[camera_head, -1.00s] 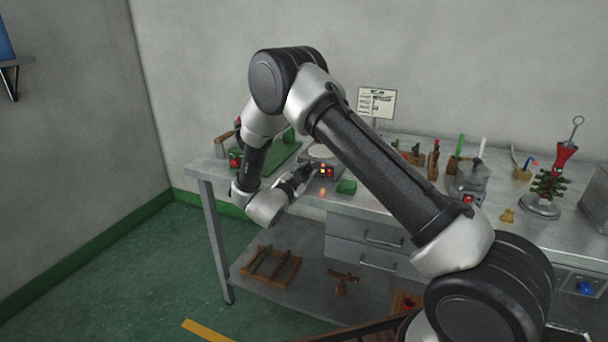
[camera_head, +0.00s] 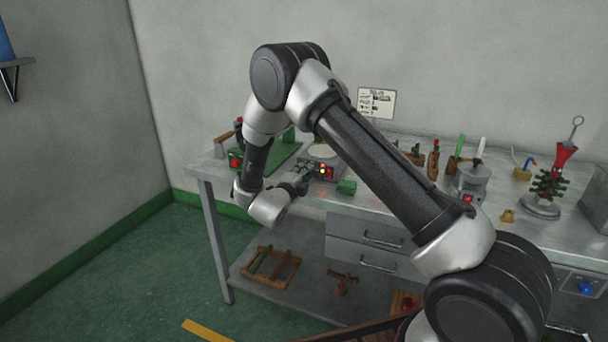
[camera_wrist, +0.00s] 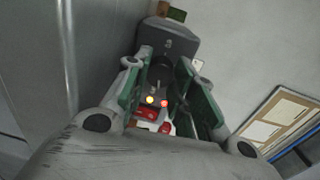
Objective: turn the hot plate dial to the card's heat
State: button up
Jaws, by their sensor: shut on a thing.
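The hot plate (camera_head: 322,152) stands on the bench with a round pale top and a lit front panel. In the wrist view its dark grey body (camera_wrist: 170,37) lies beyond my fingers. The dark round dial (camera_wrist: 160,72) sits between the two green finger pads. My gripper (camera_head: 306,178) is at the front of the hot plate and shut on the dial; it also shows in the wrist view (camera_wrist: 162,85). A yellow lamp and a red lamp glow near the dial. The dial's marks are not readable. The card (camera_head: 376,103) stands at the back; its writing is too small to read.

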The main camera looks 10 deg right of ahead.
jog(key=shift+m, duration=1)
jog(key=o, duration=1)
jog(key=shift+s, duration=0.1)
jog(key=shift+o, duration=0.2)
